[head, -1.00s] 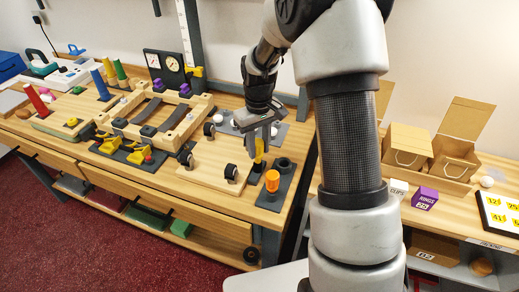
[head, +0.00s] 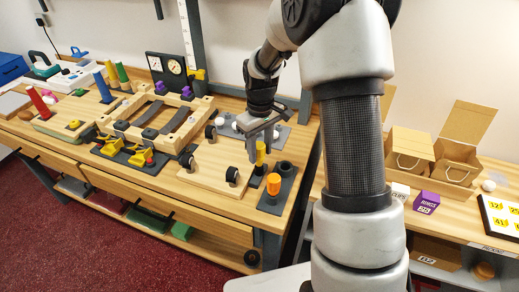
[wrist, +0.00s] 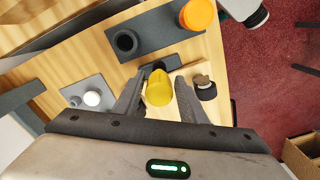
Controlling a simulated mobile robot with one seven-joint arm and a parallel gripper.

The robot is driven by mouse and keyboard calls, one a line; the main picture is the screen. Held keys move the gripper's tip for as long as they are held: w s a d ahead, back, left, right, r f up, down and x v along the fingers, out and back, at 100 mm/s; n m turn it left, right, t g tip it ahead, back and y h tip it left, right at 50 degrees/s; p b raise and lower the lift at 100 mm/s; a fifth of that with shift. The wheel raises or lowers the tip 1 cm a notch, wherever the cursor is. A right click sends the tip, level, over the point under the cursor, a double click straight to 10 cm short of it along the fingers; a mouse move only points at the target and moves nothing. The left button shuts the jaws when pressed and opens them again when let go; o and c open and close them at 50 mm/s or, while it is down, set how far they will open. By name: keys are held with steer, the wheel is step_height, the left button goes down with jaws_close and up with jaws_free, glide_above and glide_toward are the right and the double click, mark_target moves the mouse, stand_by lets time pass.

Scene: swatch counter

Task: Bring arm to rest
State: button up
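My gripper (head: 259,148) hangs from my arm over the front right part of the wooden workbench (head: 225,207). Its two fingers stand apart, also in the wrist view (wrist: 158,92). A yellow upright piece (head: 260,156) stands in a dark holder just below and between the fingertips. In the wrist view the yellow piece (wrist: 158,88) shows between the fingers, with gaps on both sides. Its lower part is hidden from the wrist camera.
An orange-topped piece (head: 274,184) stands close to the gripper in a dark block with an empty round socket (head: 284,168). A wheeled wooden board (head: 215,175) lies to the left. Cardboard boxes (head: 408,150) stand on the right counter. The red floor in front is clear.

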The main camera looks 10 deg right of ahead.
steer(key=n, duration=0.2)
steer(key=n+p, duration=0.1)
steer(key=n, duration=0.3)
steer(key=shift+d+r+n+p, duration=0.2)
steer(key=shift+r+n+p, duration=0.1)
steer(key=shift+p, duration=0.1)
steer(key=n+p, duration=0.1)
steer(key=n, duration=0.2)
steer(key=shift+w+f, duration=0.1)
steer(key=shift+f+n, duration=0.15)
steer(key=shift+n, duration=0.35)
steer(key=c, duration=0.9)
steer(key=m+b, duration=0.1)
steer(key=m, duration=0.2)
steer(key=shift+f, duration=0.2)
steer(key=m+b, duration=0.1)
steer(key=m, duration=0.3)
steer(key=shift+a, duration=0.2)
steer(key=m+b, duration=0.1)
steer(key=m, duration=0.3)
steer(key=shift+s+a, duration=0.1)
steer(key=shift+s, duration=0.1)
steer(key=m, duration=0.4)
steer(key=shift+r, duration=0.15)
steer(key=o, duration=0.9)
